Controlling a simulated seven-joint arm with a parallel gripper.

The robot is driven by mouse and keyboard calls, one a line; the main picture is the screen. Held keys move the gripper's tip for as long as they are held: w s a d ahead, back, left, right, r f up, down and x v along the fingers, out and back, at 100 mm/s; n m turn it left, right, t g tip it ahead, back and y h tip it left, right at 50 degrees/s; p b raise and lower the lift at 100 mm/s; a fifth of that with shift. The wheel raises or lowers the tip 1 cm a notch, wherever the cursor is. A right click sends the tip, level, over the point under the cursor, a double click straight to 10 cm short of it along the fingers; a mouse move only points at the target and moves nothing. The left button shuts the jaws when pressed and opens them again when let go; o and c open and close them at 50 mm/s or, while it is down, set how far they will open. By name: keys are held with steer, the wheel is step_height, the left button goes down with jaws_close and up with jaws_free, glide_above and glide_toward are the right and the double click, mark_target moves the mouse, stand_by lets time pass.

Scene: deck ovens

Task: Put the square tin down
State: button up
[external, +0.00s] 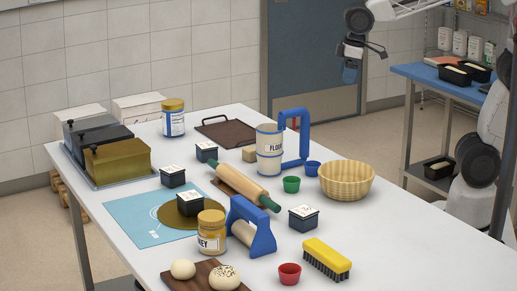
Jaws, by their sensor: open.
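Several small dark square tins with white labelled tops stand on the white table: one at the back (207,151), one at the left (172,176), one on a round brown disc (190,203), and one at the right (303,217). I cannot tell which of them the task means. My gripper (349,76) hangs high at the top, in front of the grey-blue door and apart from all the tins. It is open, and I see nothing held in it, though its fingers are small here.
A rolling pin (238,182), flour canister (269,150), blue-handled tool (252,228), jar (212,234), basket (346,180) and yellow brush (327,257) crowd the table (140,255). Larger box-like tins (118,162) stand at the left. Bare table shows at the front left.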

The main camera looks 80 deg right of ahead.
steer(key=s+d+f+m, duration=0.1)
steer(key=s+d+f, duration=0.2)
steer(key=s, duration=0.5)
steer(key=s+d+f+m, duration=0.1)
steer(key=s+d+f, duration=0.1)
steer(key=s, duration=0.7)
steer(key=shift+d+f+t, duration=0.3)
steer(key=shift+d+f, duration=0.1)
steer(key=shift+d, duration=0.25)
stand_by(5.7)
